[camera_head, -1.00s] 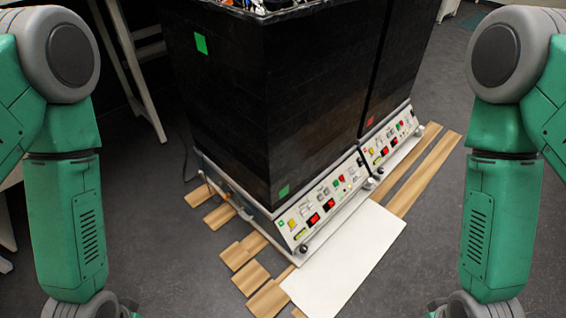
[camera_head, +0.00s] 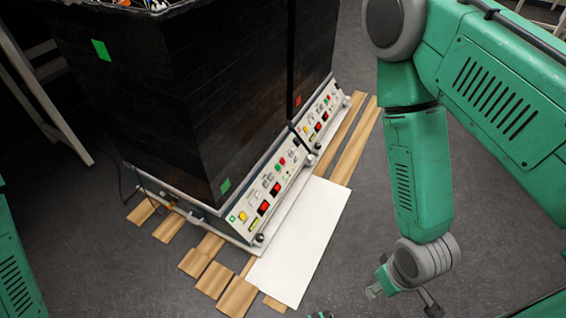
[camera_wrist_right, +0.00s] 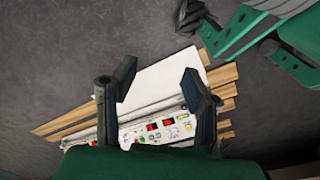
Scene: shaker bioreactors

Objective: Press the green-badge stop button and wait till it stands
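The green-badge shaker is the nearer dark cabinet (camera_head: 165,110), with green squares on its side and lower front corner. Its sloped white control panel (camera_head: 253,224) carries two red displays, a yellow switch and small buttons. A small red button (camera_head: 282,161) shows near the panel's far end. My right gripper (camera_head: 374,291) is low at the right, apart from the panel, beyond the white board. In the right wrist view this gripper (camera_wrist_right: 160,75) is open and empty, with a panel (camera_wrist_right: 175,130) showing behind and between its fingers.
A second cabinet with a red badge (camera_head: 298,100) and its own panel (camera_head: 318,118) adjoins at the right. A white board (camera_head: 300,245) and wooden planks (camera_head: 358,140) lie on the floor. Dark floor between the board and my right arm is clear.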

